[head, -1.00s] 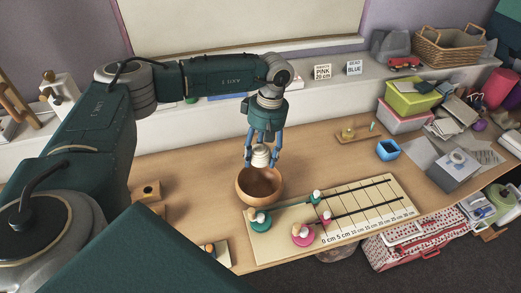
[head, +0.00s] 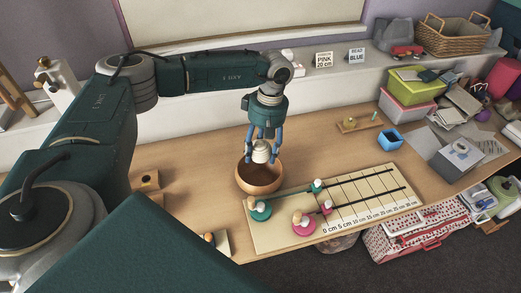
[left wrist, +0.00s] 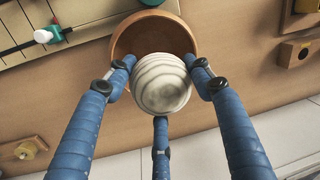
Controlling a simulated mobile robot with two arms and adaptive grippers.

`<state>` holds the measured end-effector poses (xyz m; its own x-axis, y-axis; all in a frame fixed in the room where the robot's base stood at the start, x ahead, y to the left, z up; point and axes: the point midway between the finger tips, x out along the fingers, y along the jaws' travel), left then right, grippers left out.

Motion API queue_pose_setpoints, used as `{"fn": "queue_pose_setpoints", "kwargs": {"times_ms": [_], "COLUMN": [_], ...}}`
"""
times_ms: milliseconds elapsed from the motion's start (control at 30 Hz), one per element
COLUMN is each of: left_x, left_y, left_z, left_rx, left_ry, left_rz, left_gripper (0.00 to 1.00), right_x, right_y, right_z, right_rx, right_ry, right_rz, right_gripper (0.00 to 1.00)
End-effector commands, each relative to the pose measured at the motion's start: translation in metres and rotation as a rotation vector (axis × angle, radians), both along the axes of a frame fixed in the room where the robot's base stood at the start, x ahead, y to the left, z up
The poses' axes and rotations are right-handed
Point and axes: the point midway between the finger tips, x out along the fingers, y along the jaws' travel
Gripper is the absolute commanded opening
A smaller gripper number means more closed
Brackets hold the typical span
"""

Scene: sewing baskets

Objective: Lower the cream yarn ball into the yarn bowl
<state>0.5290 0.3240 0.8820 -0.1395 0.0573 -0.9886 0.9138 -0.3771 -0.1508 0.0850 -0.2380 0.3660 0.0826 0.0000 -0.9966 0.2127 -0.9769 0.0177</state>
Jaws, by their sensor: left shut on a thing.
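The cream yarn ball (head: 261,152) is held between the blue fingers of my left gripper (head: 263,146). In the left wrist view the ball (left wrist: 160,83) sits between three fingertips, with the gripper (left wrist: 160,90) shut on it. The brown wooden yarn bowl (head: 258,181) stands on the table, its opening facing up. In the head view the ball overlaps the bowl's far rim and opening. In the left wrist view the bowl (left wrist: 124,43) shows behind the ball, which covers part of the opening. Whether the ball touches the bowl I cannot tell. My right gripper is not in view.
A measuring board (head: 350,205) with teal and pink spools lies close right of the bowl. A small wooden block (head: 147,181) stands to the left. A blue box (head: 390,139) is farther right. The table between bowl and blue box is mostly clear.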

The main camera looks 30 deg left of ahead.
Motion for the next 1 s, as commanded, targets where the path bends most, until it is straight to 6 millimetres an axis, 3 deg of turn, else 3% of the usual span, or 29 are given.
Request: {"fn": "queue_pose_setpoints", "kwargs": {"times_ms": [200, 1000], "left_x": [0.000, 0.000], "left_y": [0.000, 0.000], "left_z": [-0.007, -0.047], "left_rx": [0.000, 0.000], "left_ry": [0.000, 0.000], "left_rz": [0.000, 0.000], "left_gripper": [0.27, 0.27], "right_x": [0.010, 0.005], "right_y": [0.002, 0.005], "right_z": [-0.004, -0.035], "right_rx": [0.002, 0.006], "right_ry": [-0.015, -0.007], "right_rz": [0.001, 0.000], "right_gripper": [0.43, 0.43]}}
